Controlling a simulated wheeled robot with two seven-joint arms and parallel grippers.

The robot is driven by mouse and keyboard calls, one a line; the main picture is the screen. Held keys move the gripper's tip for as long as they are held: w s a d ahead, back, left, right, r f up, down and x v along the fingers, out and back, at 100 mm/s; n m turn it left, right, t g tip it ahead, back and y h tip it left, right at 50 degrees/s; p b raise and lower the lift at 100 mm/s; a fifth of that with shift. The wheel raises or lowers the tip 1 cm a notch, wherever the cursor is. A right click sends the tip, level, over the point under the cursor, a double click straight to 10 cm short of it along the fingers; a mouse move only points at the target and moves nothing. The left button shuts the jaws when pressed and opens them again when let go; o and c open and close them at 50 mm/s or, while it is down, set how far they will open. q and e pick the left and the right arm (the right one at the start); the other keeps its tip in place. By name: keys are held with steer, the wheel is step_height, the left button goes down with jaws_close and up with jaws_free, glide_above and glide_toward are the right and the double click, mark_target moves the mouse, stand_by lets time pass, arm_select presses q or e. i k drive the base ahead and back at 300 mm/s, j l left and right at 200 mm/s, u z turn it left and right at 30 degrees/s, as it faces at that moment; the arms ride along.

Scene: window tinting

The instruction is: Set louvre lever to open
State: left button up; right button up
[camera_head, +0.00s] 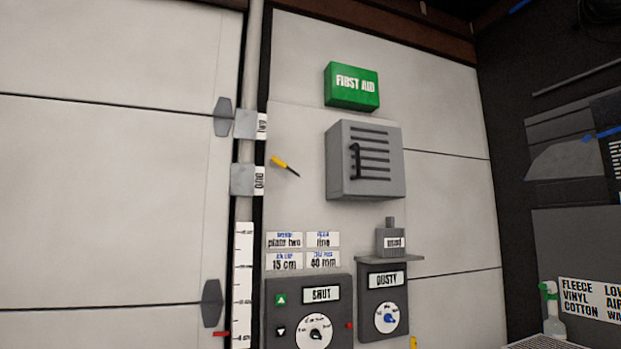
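A grey box with dark louvre slats (385,150) is mounted on the pale wall, right of centre. A black upright bar (356,160), perhaps the louvre lever, runs down the left part of its front. A small yellow-handled piece with a dark tip (284,165) sits on the wall to the left of the box, tilted down to the right; I cannot tell if it is a lever. Neither of my grippers is in view.
A green first aid box (352,87) hangs above the louvre box. A spray bottle (553,312) stands at the lower right.

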mark_target(278, 162)
steer(key=i+j, duration=0.3)
steer(key=i, duration=0.2)
steer(key=i+j, duration=0.25)
steer(key=i, duration=0.25)
